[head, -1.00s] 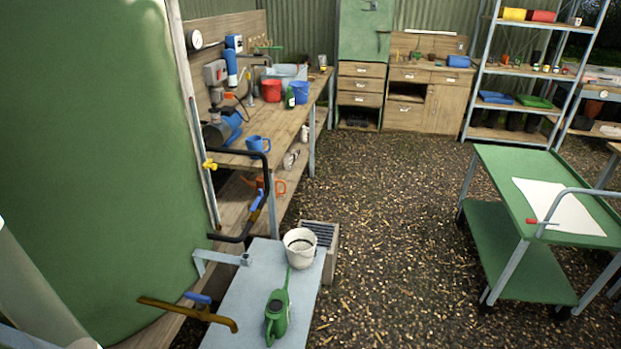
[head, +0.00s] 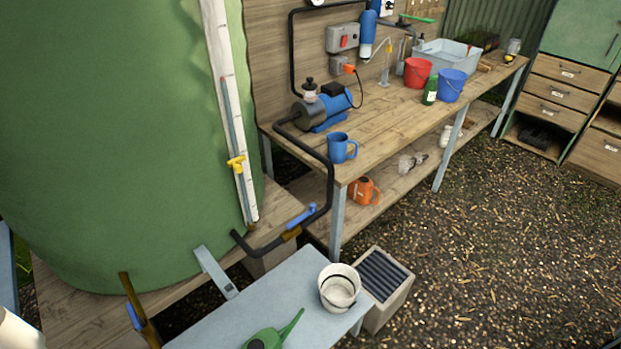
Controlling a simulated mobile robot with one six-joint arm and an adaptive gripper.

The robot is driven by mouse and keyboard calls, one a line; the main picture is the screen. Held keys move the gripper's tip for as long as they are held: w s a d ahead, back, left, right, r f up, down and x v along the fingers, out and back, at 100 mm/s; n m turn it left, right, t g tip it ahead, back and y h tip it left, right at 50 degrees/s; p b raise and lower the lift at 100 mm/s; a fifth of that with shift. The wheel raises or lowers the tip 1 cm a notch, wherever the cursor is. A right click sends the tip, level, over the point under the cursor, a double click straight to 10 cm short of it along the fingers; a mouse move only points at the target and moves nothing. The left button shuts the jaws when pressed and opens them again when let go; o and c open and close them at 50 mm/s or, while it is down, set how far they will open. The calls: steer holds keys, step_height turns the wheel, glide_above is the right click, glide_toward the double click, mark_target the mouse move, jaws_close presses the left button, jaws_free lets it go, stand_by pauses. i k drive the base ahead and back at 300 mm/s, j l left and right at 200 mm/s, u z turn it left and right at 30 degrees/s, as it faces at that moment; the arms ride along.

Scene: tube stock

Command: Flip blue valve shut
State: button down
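A blue lever valve (head: 301,216) with a brass body (head: 291,234) sits in the black pipe (head: 328,180) at the foot of the green tank. Its blue handle lies roughly along the pipe. A second blue handle (head: 133,317) shows on a brass tap (head: 137,303) at the lower left, near the tank's front; its lower part is cut off by the frame. My gripper is not in view.
A grey-blue bench (head: 255,300) holds a white bucket (head: 339,288) and a green watering can (head: 265,338) below the valve. A slatted block (head: 385,285) stands beside it. The wooden workbench (head: 400,115) with a pump (head: 325,108) is behind. Gravel floor is free at right.

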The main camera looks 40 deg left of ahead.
mark_target(312, 210)
steer(key=i+j+u, duration=0.25)
steer(key=i+u, duration=0.15)
steer(key=i+j+u, duration=0.1)
steer(key=i+u, duration=0.65)
steer(key=i, duration=0.2)
